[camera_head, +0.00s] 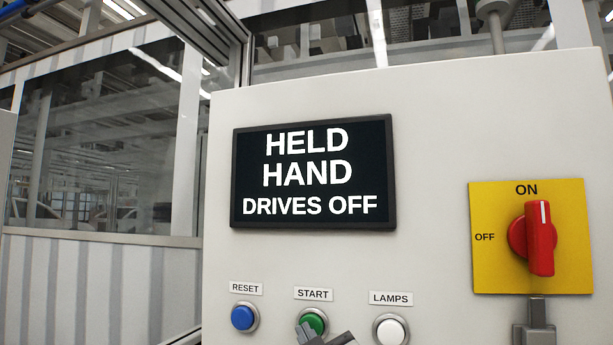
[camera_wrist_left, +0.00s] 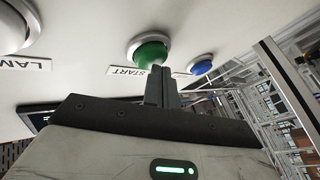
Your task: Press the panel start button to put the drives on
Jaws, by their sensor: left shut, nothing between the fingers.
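The green START button (camera_head: 313,321) sits in a metal ring on the pale panel (camera_head: 430,130), under its START label. My left gripper (camera_head: 322,336) is in front of its lower part in the head view and hides some of it. In the left wrist view the shut, empty fingertips (camera_wrist_left: 161,70) are at the edge of the green button (camera_wrist_left: 151,54). I cannot tell whether they touch it. The panel screen (camera_head: 313,173) reads HELD, HAND, DRIVES OFF. My right gripper is not in view.
The blue RESET button (camera_head: 242,318) is left of START, and the white LAMPS button (camera_head: 391,330) is right. A red rotary switch (camera_head: 540,238) on a yellow plate (camera_head: 490,270) points to ON. A grey fitting (camera_head: 536,312) is below it. Glazed fencing (camera_head: 100,140) stands at left.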

